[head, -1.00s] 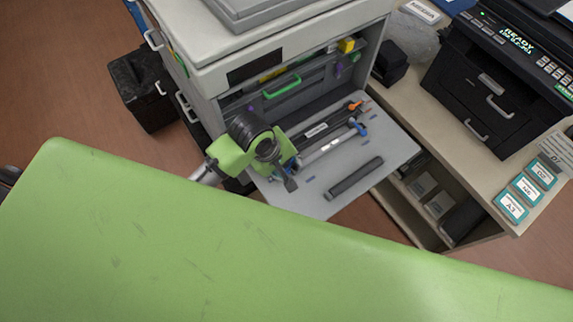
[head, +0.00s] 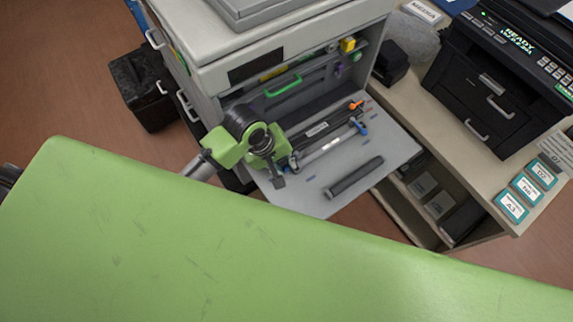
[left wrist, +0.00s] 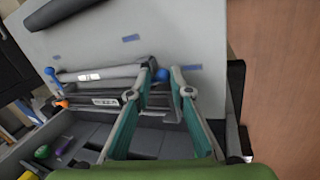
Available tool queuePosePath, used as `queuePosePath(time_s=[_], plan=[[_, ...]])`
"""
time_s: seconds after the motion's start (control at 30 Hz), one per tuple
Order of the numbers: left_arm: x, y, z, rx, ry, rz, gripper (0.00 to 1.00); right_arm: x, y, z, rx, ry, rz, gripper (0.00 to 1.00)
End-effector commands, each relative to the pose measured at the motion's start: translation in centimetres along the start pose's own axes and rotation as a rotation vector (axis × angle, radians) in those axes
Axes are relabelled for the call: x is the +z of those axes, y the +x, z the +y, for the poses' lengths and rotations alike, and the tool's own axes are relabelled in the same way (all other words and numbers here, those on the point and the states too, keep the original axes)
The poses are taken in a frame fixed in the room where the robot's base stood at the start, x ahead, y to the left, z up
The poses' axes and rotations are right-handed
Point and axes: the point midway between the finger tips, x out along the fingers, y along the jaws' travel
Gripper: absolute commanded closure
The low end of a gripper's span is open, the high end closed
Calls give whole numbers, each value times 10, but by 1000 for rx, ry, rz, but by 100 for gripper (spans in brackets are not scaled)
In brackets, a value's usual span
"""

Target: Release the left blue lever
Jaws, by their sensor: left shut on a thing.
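The open grey door (head: 390,150) of the large printer carries a long unit with a white label. At its right end in the head view a blue lever (head: 361,128) stands beside an orange one (head: 355,105). My left gripper (head: 279,181) is at the unit's left end. In the left wrist view its two teal fingers (left wrist: 163,70) are on either side of the left blue lever (left wrist: 161,75), shut on it. The other blue lever (left wrist: 50,73) shows at the far left there. The lower part of the held lever is hidden. My right gripper is not in view.
A dark loose cylinder (head: 354,177) lies on the door. A green handle (head: 283,86) shows inside the printer. A black printer (head: 480,95) stands on the counter at right. A black bin (head: 143,88) stands at left.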

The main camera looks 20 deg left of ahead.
Motion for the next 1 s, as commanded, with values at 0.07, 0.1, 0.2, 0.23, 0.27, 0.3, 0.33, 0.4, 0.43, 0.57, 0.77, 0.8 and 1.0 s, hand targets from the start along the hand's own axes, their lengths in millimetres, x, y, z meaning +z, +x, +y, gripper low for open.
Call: queuePosePath(time_s=[0.07,0.1,0.2,0.23,0.27,0.3,0.33,0.4,0.43,0.57,0.77,0.8,1.0], plan=[[-6,0,-2,-1,35,-4,100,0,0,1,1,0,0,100],[-6,0,-2,-1,47,-9,100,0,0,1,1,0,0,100],[-7,0,-2,0,60,-12,100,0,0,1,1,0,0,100],[-7,0,-2,0,60,-12,100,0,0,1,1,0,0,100],[-7,-1,-2,0,60,-12,100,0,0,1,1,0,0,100],[-7,-1,-2,0,60,-12,100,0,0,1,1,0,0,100],[-7,-1,-2,0,60,-12,100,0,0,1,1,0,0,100],[-7,-1,-2,1,59,-11,100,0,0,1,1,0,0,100],[-7,-1,-2,1,59,-11,78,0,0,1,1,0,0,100],[-6,0,-2,1,59,-13,61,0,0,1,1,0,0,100],[-5,-1,-2,1,60,-16,61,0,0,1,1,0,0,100],[-5,-1,-2,1,60,-16,61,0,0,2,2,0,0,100],[-6,-15,0,3,61,-15,61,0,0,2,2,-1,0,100]])
